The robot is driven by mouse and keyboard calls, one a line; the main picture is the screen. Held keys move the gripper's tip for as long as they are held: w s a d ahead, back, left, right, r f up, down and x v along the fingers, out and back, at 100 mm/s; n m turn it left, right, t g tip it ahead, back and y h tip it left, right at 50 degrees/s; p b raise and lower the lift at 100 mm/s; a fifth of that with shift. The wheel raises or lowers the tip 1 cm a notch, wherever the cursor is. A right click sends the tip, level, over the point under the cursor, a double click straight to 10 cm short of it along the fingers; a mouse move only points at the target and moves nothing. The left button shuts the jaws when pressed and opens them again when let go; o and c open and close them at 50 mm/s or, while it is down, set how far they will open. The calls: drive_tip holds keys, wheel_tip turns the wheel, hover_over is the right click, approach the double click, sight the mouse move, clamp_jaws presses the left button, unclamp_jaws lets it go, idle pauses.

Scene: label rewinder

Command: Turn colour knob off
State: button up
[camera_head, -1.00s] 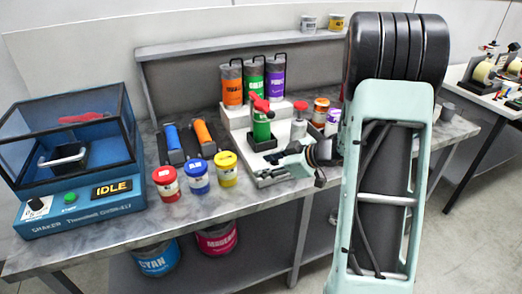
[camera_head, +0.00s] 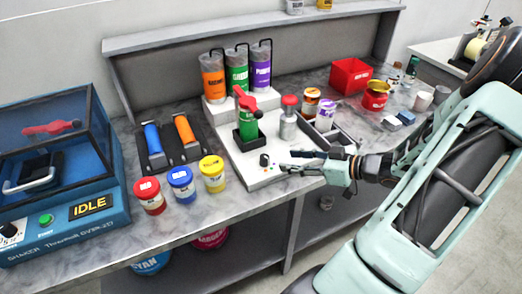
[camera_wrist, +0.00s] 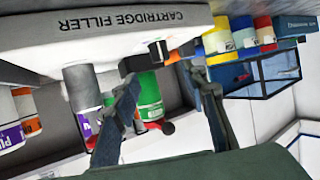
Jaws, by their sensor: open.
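The cartridge filler (camera_head: 256,184) is a white machine on the bench. A small dark knob (camera_head: 264,160) sits on its front panel. I cannot read a label on the knob. My gripper (camera_head: 283,160) is open and just right of the knob in the head view. In the wrist view its two fingers (camera_wrist: 168,90) are spread, with nothing held between them. A green cartridge (camera_head: 248,124) stands in the filler's black holder.
Red, blue and yellow jars (camera_head: 181,184) stand left of the filler. The blue shaker (camera_head: 60,170) reading IDLE is at far left. A grey canister with a red top (camera_head: 288,124) stands close behind my gripper. A red bin (camera_head: 351,75) is at the back right.

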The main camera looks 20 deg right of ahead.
sight(265, 156)
drive_tip(key=x, duration=1)
drive_tip(key=shift+w+a+f, duration=0.15)
drive_tip(key=shift+a, duration=0.05)
clamp_jaws()
